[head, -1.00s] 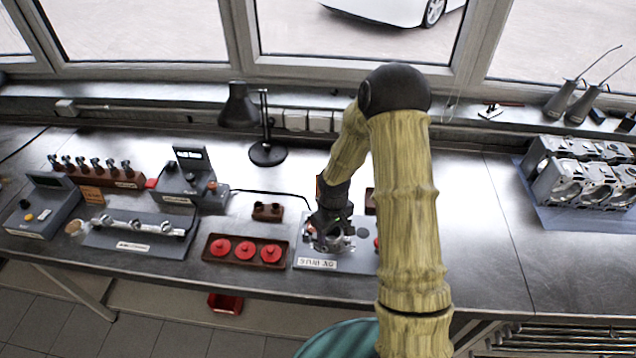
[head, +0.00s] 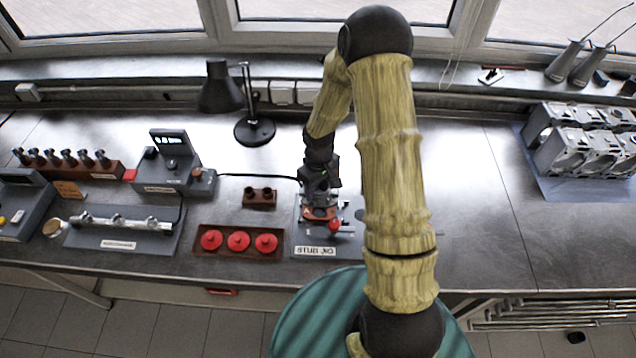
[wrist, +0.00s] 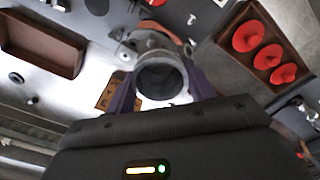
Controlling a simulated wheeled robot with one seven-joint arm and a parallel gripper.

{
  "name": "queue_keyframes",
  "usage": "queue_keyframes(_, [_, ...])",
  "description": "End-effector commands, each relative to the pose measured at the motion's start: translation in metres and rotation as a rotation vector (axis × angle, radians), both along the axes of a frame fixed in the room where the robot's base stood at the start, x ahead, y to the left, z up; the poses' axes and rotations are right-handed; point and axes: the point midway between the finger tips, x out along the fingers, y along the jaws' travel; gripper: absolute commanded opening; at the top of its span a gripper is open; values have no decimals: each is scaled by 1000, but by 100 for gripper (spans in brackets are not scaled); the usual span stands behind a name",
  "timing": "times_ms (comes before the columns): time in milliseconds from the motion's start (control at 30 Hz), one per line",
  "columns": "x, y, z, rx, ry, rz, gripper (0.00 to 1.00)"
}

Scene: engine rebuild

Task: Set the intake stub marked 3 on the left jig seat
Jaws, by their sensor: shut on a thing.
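My gripper (head: 320,200) is over the grey jig plate (head: 304,236) with the white label, at the front of the bench. In the wrist view its purple fingers (wrist: 160,95) are shut on a grey metal tube-like stub (wrist: 150,42), one on each side, with the round open end facing the camera. I cannot read a number on the stub. In the head view the gripper hides most of the stub and seats, so I cannot tell whether the stub touches a seat.
A tray with three red caps (head: 200,252) is left of the jig plate. A small brown block (head: 259,198) and a desk lamp (head: 255,132) stand behind. Engine blocks (head: 580,150) are at the right, with clear bench before them.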

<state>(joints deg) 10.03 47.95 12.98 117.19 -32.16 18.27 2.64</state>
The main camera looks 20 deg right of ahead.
Motion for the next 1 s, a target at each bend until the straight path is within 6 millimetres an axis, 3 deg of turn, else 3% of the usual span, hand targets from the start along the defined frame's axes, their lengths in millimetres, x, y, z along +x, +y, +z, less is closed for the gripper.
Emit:
queue_keyframes(167, [0,0,-5,0,-1,0,21])
queue_keyframes(600, [0,0,-43,0,-1,1,21])
queue_keyframes(1000, [0,1,-48,0,-1,3,21])
